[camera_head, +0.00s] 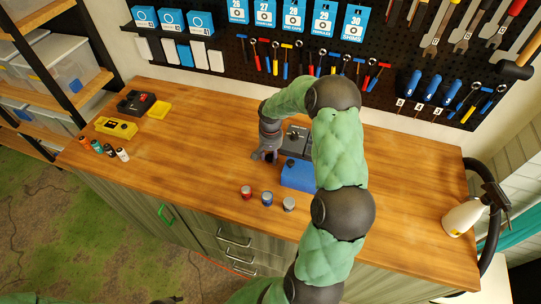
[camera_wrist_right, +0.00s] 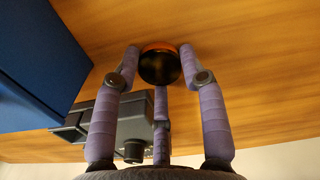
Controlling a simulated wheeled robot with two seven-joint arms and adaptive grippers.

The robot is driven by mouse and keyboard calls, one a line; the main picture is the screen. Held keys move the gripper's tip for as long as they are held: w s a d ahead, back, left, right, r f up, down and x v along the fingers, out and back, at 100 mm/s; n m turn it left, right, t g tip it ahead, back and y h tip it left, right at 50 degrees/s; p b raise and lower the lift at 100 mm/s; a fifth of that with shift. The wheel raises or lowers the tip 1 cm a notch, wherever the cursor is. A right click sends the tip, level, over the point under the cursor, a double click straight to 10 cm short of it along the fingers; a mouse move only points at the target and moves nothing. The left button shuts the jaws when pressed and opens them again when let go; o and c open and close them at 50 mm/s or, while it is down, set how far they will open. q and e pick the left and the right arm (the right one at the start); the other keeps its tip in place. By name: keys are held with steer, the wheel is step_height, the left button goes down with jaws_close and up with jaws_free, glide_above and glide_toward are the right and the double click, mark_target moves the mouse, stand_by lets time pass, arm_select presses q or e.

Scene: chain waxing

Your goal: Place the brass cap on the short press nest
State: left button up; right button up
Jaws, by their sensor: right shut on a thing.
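My right gripper (camera_head: 265,157) is low over the wooden bench, just left of a blue block. In the right wrist view its purple fingers (camera_wrist_right: 160,66) are shut around a round dark piece with a coppery-orange rim, which I take as the brass cap (camera_wrist_right: 160,66). In the head view the gripper hides the cap. A grey machine (camera_head: 296,138) stands behind the blue block, partly hidden by my right arm; it also shows in the wrist view (camera_wrist_right: 130,118). I cannot make out which part is the short press nest. A dark piece at the bottom edge may be my left gripper (camera_head: 166,299).
The blue block (camera_head: 298,174) is close to the gripper. Small red (camera_head: 246,192), blue (camera_head: 267,198) and grey (camera_head: 289,204) topped pots stand near the front edge. A yellow case (camera_head: 116,127) and small bottles (camera_head: 110,150) are left; a spray bottle (camera_head: 462,218) is right.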

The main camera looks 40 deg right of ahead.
steer(key=shift+r, duration=0.1)
steer(key=o, duration=1.2)
